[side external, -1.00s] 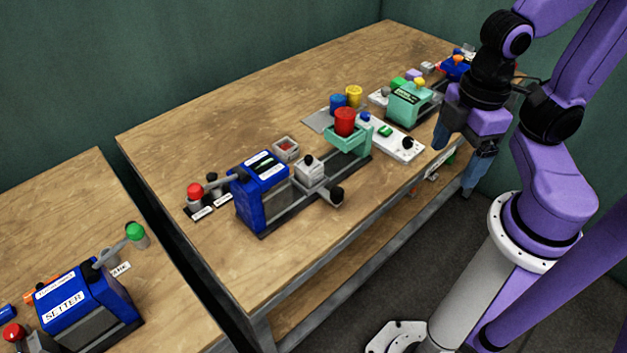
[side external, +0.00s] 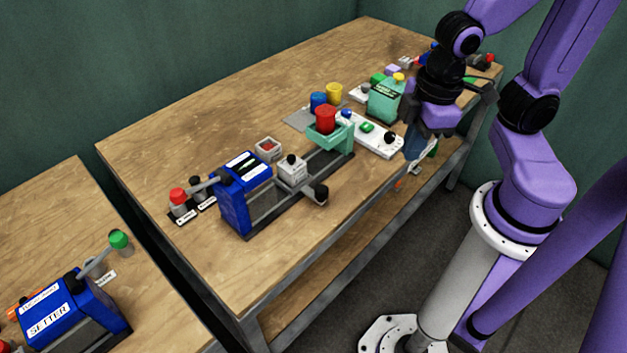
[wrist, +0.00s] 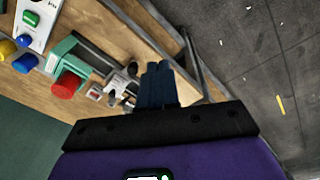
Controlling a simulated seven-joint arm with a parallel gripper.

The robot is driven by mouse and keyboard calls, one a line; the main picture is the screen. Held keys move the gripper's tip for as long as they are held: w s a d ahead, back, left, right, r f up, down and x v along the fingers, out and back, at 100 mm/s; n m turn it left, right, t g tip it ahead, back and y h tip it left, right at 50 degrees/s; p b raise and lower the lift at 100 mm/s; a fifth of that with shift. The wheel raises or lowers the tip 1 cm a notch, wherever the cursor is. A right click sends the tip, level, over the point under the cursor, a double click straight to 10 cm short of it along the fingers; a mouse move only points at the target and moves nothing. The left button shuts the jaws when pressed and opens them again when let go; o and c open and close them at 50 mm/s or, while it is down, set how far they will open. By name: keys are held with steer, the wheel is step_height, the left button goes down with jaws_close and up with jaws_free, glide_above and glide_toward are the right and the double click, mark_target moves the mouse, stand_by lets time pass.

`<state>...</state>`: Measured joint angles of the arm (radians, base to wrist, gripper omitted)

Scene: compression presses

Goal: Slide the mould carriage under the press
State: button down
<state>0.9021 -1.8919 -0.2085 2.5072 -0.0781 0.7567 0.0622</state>
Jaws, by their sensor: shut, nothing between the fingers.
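The mould carriage (side external: 292,172) is a light grey block with a dark knob, on dark rails between the blue press (side external: 236,205) at the left end and a teal stand (side external: 345,138) at the right end. It stands outside the press, near its right side. A dark handle (side external: 321,193) sticks out at the rails' front. A red cup (side external: 325,119) is on the teal stand; it also shows in the wrist view (wrist: 68,84). My gripper (side external: 413,152) is shut and empty, fingers down near the table's front edge, right of the rails and apart from the carriage.
A white control panel (side external: 370,135) with buttons and a black knob lies between the rails and my gripper. Blue (side external: 318,102) and yellow (side external: 334,93) cups stand behind the red one. A small tray (side external: 268,149) sits behind the carriage. The front left table top is clear.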

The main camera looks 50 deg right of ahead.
steer(key=w+d+f+m+t+y, duration=0.25)
steer(key=w+d+f+m, duration=0.2)
steer(key=w+f, duration=0.35)
steer(key=w+d+f+m+t+y, duration=0.1)
steer(key=w+d+f+m+y, duration=0.25)
steer(key=w+f+m, duration=0.35)
steer(key=shift+n+h, duration=0.4)
steer(key=shift+n, duration=0.35)
steer(key=x, duration=1)
steer(key=shift+w+f, duration=0.1)
steer(key=shift+f, duration=0.1)
steer(key=a, duration=0.3)
steer(key=shift+a, duration=0.5)
steer(key=shift+a, duration=0.1)
steer(key=a, duration=1.2)
steer(key=shift+a, duration=0.35)
steer(key=shift+a, duration=0.1)
